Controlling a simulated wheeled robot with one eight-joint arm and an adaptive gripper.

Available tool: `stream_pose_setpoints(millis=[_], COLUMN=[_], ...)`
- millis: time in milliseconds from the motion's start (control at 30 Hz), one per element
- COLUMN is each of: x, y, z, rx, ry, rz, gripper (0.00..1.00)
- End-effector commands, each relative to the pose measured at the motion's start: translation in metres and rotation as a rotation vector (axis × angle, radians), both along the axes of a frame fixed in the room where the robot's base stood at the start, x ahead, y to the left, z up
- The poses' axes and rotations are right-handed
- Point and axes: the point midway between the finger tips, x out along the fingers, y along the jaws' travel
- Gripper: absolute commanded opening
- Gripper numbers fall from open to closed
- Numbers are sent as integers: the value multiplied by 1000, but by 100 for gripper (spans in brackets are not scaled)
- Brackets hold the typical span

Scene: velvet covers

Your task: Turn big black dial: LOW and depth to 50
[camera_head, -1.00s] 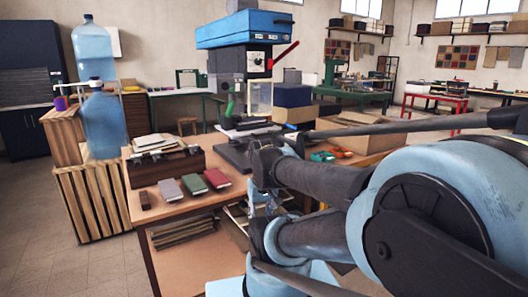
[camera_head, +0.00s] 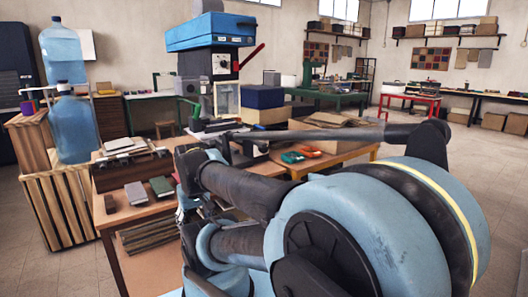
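The press machine with a blue top (camera_head: 210,32) stands on the wooden workbench, left of centre. A pale panel on its dark front carries a small round dark dial (camera_head: 221,64). Its markings are too small to read, so I cannot tell its setting. A red lever (camera_head: 252,56) sticks out to the right of the panel. My arm fills the lower middle and right, in front of the bench and well short of the dial. My gripper cannot be made out among the arm links.
A typewriter-like box with papers (camera_head: 125,148) and small books (camera_head: 136,192) lie on the bench's left part. Wooden crates with large blue water bottles (camera_head: 75,128) stand at left. A navy box (camera_head: 263,97) is right of the machine. Floor is clear at far right.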

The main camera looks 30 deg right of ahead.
Motion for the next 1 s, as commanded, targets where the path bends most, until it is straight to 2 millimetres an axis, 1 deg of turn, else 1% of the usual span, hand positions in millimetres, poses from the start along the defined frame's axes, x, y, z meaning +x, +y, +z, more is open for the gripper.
stream_pose_setpoints(millis=[167,267,467,567,600,667,700,767,867,900,967,1000], x=[26,45,81,97,102,110,115,122,136,143,153,161], y=[-17,-37,-88,-118,-131,-151,-166,-188,-232,-249,-275,-291], z=[18,32,56,67,71,77,81,86,96,99,104,107], rx=[14,26,51,64,68,76,81,90,111,124,146,164], ry=[-29,-56,-116,-149,-163,-184,-201,-227,-290,-320,-372,-410], rz=[-159,-294,-574,-712,-767,-851,-907,-993,-1149,-1210,-1299,-1354], gripper=[69,69,69,69,69,69,69,69,69,69,69,69])
